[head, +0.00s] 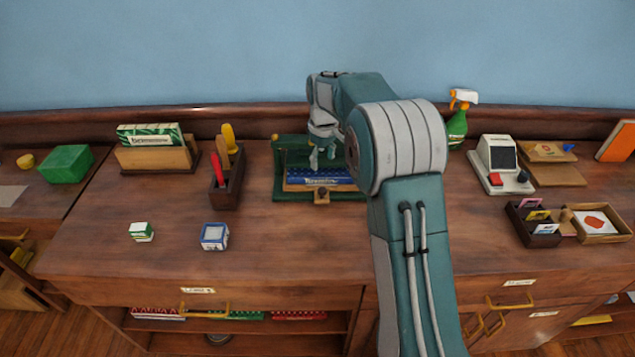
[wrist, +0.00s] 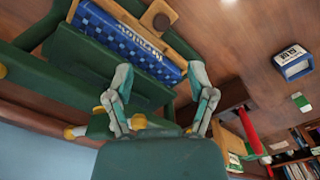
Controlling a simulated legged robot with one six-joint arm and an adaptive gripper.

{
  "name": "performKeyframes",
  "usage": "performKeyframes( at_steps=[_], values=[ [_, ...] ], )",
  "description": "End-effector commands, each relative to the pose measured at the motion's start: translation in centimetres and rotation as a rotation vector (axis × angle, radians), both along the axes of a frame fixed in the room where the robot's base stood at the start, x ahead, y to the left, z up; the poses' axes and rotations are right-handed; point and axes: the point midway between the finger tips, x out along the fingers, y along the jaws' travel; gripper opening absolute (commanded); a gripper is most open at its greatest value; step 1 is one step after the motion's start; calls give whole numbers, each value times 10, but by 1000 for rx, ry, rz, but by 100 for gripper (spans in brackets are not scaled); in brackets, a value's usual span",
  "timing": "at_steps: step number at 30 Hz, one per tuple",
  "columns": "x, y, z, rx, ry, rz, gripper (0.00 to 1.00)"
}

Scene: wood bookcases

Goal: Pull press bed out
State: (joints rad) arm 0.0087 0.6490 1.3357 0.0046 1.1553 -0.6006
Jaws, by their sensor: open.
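The green press (head: 290,150) stands at the back middle of the wooden counter, partly hidden behind my arm. Its wooden bed (wrist: 135,7) has a round dark knob (wrist: 160,17) at the front edge, and the knob also shows in the head view (head: 321,195). A blue patterned book or box (wrist: 125,40) with pale lettering lies on the bed. My gripper (wrist: 160,74) is open and empty, its two fingers spread. In the head view my gripper (head: 322,156) hangs at the press, above and behind the blue item. The knob is apart from the fingers.
A dark tool caddy (head: 226,184) stands left of the press. A small white-blue box (head: 214,237) and a green-white box (head: 141,232) lie in front. A green spray bottle (head: 457,128) stands behind to the right. The counter before the press is clear.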

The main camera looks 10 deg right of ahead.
Motion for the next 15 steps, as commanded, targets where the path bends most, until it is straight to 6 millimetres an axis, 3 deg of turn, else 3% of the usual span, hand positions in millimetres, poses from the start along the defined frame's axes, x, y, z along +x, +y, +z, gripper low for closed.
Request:
performKeyframes(
  at_steps=[15],
  values=[
    [-1, 4, -84, -4, 4, -1, 70]
  ],
)
